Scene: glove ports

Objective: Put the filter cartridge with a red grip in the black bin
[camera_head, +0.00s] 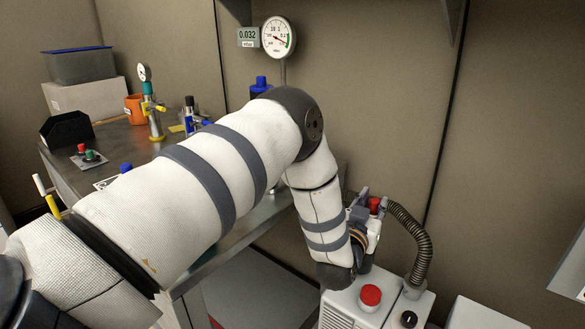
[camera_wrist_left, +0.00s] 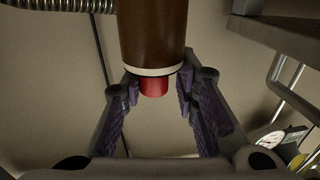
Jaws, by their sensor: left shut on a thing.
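The filter cartridge shows in the left wrist view as a brown cylinder (camera_wrist_left: 151,35) with a pale band and a red grip (camera_wrist_left: 154,87). My left gripper (camera_wrist_left: 157,84) is shut on it, with its purple-padded fingers on either side of the red grip. The black bin (camera_head: 65,131) stands on the bench at the far left, away from the gripper. My right gripper is out of view.
A ribbed hose (camera_head: 416,240) curves close right of the gripper. The white pump unit (camera_head: 345,311) carries a red button (camera_head: 371,296). The metal bench (camera_head: 128,140) holds an orange mug (camera_head: 134,108), valves and a button box (camera_head: 88,158). A round gauge (camera_head: 278,38) stands behind.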

